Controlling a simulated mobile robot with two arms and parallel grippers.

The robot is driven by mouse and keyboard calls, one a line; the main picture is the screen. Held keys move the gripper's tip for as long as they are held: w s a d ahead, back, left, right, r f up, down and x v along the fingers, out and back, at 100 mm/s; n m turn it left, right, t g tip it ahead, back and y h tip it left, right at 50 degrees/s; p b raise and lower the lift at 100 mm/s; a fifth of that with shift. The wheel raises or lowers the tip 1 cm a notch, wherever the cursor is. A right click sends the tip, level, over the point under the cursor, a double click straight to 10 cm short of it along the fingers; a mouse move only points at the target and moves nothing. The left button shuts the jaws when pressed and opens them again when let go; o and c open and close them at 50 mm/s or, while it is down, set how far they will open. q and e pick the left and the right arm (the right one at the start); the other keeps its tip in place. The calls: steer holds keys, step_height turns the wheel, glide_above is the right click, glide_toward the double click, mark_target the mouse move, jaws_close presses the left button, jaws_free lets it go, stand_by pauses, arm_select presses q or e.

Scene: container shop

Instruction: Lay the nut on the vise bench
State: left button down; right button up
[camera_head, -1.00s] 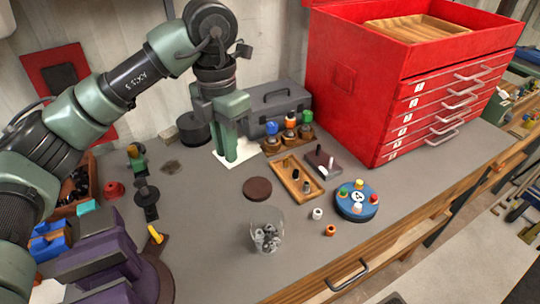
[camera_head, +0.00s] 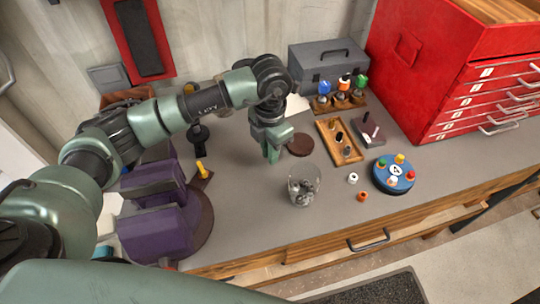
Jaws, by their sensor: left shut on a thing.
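The vise bench (camera_head: 255,220) has a grey top, with a purple vise (camera_head: 155,222) at its left end. My left gripper (camera_head: 272,158) points down over the bench, left of a dark brown disc (camera_head: 300,145) and behind a clear glass (camera_head: 317,183) of grey metal pieces. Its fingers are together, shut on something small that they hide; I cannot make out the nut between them. A white ring (camera_head: 353,178) and an orange ring-like piece (camera_head: 362,196) lie apart on the bench, right of the glass. My right gripper is not in view.
A wooden tray (camera_head: 330,127) and a blue round stand (camera_head: 379,177) with coloured pegs are to the right. A grey toolbox (camera_head: 307,68) and red drawer cabinet (camera_head: 455,115) stand behind. Bare bench lies in front of the gripper, between vise and glass.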

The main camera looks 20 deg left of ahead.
arm_select(q)
step_height(320, 180, down, 2)
steer(key=shift+f+p, duration=0.25)
steer(key=shift+p, duration=0.05)
steer(key=shift+f, duration=0.25)
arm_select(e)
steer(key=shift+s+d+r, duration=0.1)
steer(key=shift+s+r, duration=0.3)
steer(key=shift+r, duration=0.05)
arm_select(q)
steer(key=shift+f, duration=0.1)
steer(key=shift+f, duration=0.15)
steer(key=c, duration=1.4)
jaws_free()
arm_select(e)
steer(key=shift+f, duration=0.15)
